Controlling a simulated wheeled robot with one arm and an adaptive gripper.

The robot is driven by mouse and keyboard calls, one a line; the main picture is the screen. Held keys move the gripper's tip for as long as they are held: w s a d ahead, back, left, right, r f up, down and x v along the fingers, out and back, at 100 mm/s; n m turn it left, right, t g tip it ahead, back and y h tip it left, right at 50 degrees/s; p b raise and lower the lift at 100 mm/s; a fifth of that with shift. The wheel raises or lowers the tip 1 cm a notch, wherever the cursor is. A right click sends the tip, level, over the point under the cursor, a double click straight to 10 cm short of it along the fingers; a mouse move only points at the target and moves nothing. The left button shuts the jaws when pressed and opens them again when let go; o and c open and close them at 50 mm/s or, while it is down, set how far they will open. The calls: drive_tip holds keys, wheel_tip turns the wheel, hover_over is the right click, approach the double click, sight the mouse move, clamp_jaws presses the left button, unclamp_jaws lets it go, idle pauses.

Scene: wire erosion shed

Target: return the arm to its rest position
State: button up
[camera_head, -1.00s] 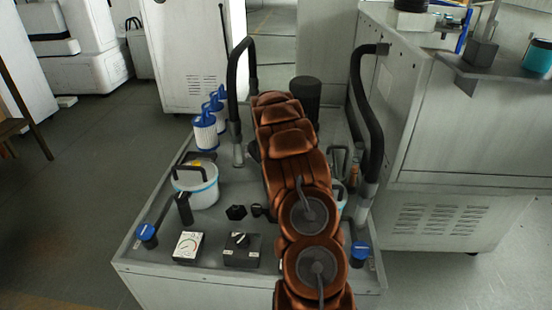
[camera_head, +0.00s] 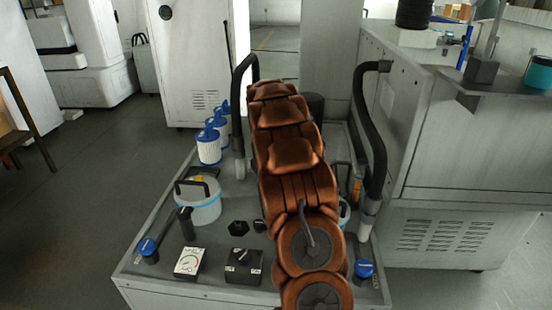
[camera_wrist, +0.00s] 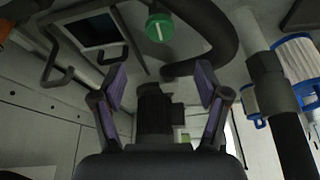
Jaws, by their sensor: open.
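My copper-coloured arm (camera_head: 290,165) stretches up the middle of the head view, over a grey cart top (camera_head: 150,278). My gripper is hidden behind the arm there. In the wrist view my gripper (camera_wrist: 162,82) is open, with two purple-padded fingers standing apart. A dark cylinder (camera_wrist: 158,112) shows between and beyond the fingers; I cannot tell how far off it is, and no grip on it is visible.
Black curved handles stand left (camera_head: 236,100) and right (camera_head: 372,135) of my arm. Blue-topped filters (camera_head: 209,150), a white tub (camera_head: 200,208), a gauge box (camera_head: 189,262) and a knob box (camera_head: 243,266) sit on the cart. A grey machine (camera_head: 450,150) stands right.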

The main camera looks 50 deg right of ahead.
idle(0.5)
drive_tip(key=s+a+r+n+g+y+p, duration=0.15)
drive_tip(key=s+a+r, duration=0.25)
drive_tip(key=a, duration=0.6)
drive_tip(key=s+a+r+n+p, duration=0.2)
drive_tip(key=s+a+r, duration=0.25)
drive_tip(key=a, duration=0.45)
drive_tip(key=s+a+r+n+y+p, duration=0.15)
drive_tip(key=s+a+r, duration=0.3)
drive_tip(key=a, duration=0.55)
drive_tip(key=s+a+n+p, duration=0.1)
drive_tip(key=s+a+n, duration=0.1)
drive_tip(key=s+a, duration=0.3)
drive_tip(key=s+a+r+n+g+p, duration=0.1)
drive_tip(key=s+a, duration=0.5)
drive_tip(key=s, duration=0.6)
drive_tip(key=s+a+r+n+g+p, duration=0.1)
drive_tip(key=s+a+n+p, duration=0.2)
drive_tip(key=s, duration=0.5)
drive_tip(key=shift+s+a+n+y, duration=0.15)
drive_tip(key=shift+a+n+y, duration=0.35)
drive_tip(key=shift+a, duration=0.75)
drive_tip(key=shift+g, duration=0.25)
